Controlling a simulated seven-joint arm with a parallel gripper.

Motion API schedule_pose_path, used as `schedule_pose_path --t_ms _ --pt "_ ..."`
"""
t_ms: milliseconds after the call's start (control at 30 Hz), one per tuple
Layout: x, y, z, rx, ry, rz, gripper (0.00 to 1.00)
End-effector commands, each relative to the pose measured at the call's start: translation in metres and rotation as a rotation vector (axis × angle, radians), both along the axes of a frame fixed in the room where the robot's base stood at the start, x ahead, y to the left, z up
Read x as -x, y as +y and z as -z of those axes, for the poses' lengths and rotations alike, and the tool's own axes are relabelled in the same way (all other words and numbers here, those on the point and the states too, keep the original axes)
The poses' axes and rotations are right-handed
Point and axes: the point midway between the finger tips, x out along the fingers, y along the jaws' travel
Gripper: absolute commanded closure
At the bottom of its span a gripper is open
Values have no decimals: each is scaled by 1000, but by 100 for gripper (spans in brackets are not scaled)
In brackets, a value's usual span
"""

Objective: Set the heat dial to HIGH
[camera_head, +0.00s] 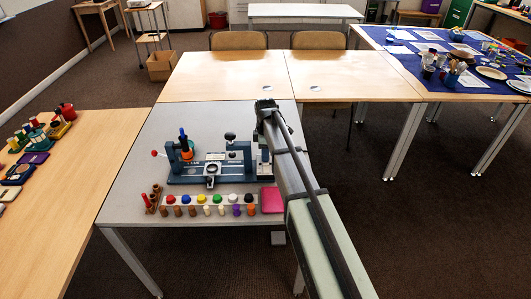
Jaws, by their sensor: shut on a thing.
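A blue-grey apparatus (211,179) stands on the grey table, with an orange and blue piece (186,148) at its left and a dark knob (230,137) on top near its right. My gripper (265,155) points down at the apparatus's right end, below the end of my arm. It is shut on a small part there, which looks to be where the heat dial is. The dial itself, its marks and its setting are hidden or too small to make out.
A row of coloured pegs (209,204) stands in front of the apparatus, beside a pink block (271,200). A small brown rack (153,199) is at the left. The grey table (125,200) is clear at its left front. Wooden tables adjoin it.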

Motion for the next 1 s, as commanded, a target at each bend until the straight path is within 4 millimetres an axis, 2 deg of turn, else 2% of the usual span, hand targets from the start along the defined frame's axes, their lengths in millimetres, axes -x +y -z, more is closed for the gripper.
schedule_pose_path --t_ms 533,567,600,667,1000 --pt "0 0 -1 0 -1 32 99" --pt "0 0 -1 0 -1 32 66" --pt "0 0 -1 0 -1 32 62" --pt "0 0 0 0 -1 32 58" --pt "-1 0 -6 0 -2 31 58"
